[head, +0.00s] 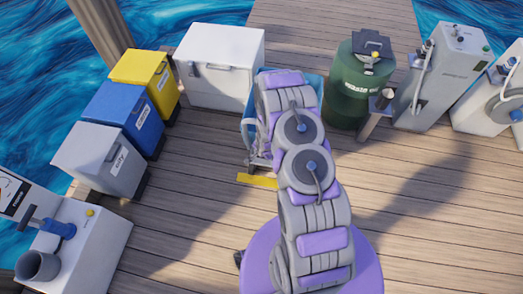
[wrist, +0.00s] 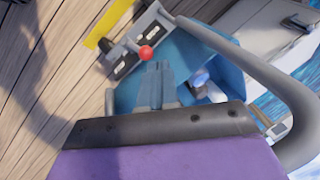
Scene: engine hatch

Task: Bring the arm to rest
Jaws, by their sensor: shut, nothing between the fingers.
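My arm reaches forward over the deck in the head view, with its far end in front of a blue open box (head: 248,128). My gripper (wrist: 156,68) shows in the wrist view with its two grey fingers together and nothing between them. The fingertips appear just below a red ball knob (wrist: 146,53) in the picture; I cannot tell whether they touch it. The blue box (wrist: 205,52) lies behind the fingers. In the head view my arm hides most of the box, and the fingers cannot be made out.
A white chest (head: 225,60) and yellow (head: 145,78), blue (head: 125,112) and grey (head: 95,155) bins stand left. A green drum (head: 352,90) and grey machine (head: 440,80) stand right. A yellow strip (head: 257,181) lies before the box.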

